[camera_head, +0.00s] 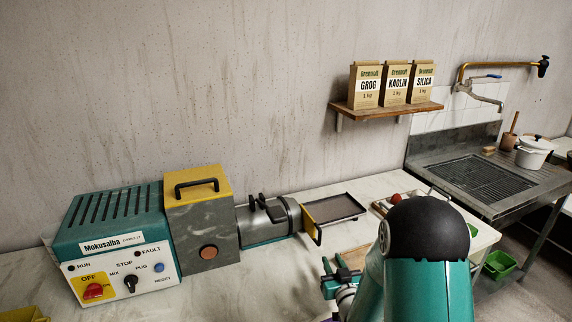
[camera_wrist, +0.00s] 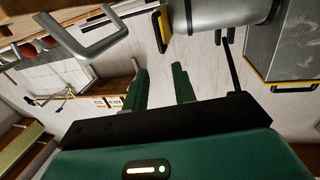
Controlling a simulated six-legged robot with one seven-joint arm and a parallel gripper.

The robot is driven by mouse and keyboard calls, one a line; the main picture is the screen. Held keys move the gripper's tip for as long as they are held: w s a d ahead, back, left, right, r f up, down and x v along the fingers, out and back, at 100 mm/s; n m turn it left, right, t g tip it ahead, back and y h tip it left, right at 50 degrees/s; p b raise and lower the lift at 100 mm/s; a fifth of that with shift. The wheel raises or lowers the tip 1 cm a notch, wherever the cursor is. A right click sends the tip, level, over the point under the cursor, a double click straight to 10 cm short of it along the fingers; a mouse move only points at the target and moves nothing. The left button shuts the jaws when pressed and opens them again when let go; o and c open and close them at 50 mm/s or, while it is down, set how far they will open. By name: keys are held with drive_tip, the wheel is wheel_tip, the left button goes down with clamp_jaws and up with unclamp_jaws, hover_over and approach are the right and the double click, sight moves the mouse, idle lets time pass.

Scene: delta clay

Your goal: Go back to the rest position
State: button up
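My gripper (camera_wrist: 159,80) is open in the wrist view. Its two green fingers stand apart, with only pale background between them. In the head view my gripper (camera_head: 338,278) shows partly as a small teal and black shape at the lower middle, left of my arm. It is above the counter, in front of the metal tray, and does not appear to hold anything. My teal arm with its black rounded joint hides part of the counter's right end.
A pug mill (camera_head: 205,215) with a teal control box (camera_head: 112,238) stands on the pale counter at left. Its barrel (camera_head: 266,218) points toward a yellow-ended tray (camera_head: 335,208). Above are a shelf (camera_head: 385,110) with three bags and, at right, a sink (camera_head: 480,178).

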drive_tip(key=s+r+g+h, duration=0.3)
drive_tip(key=s+r+g, duration=0.4)
drive_tip(key=r, duration=0.7)
drive_tip(key=s+a+r+g, duration=0.1)
drive_tip(key=s+r+g, duration=0.1)
drive_tip(key=s, duration=1)
drive_tip(key=s+a+r+m+g, duration=0.1)
drive_tip(key=s+r+g, duration=0.1)
drive_tip(key=s, duration=1)
drive_tip(key=shift+s+a+r+g+y, duration=0.35)
drive_tip(key=shift+r+g+y, duration=0.05)
drive_tip(key=shift+r, duration=0.45)
drive_tip(key=shift+a, duration=0.1)
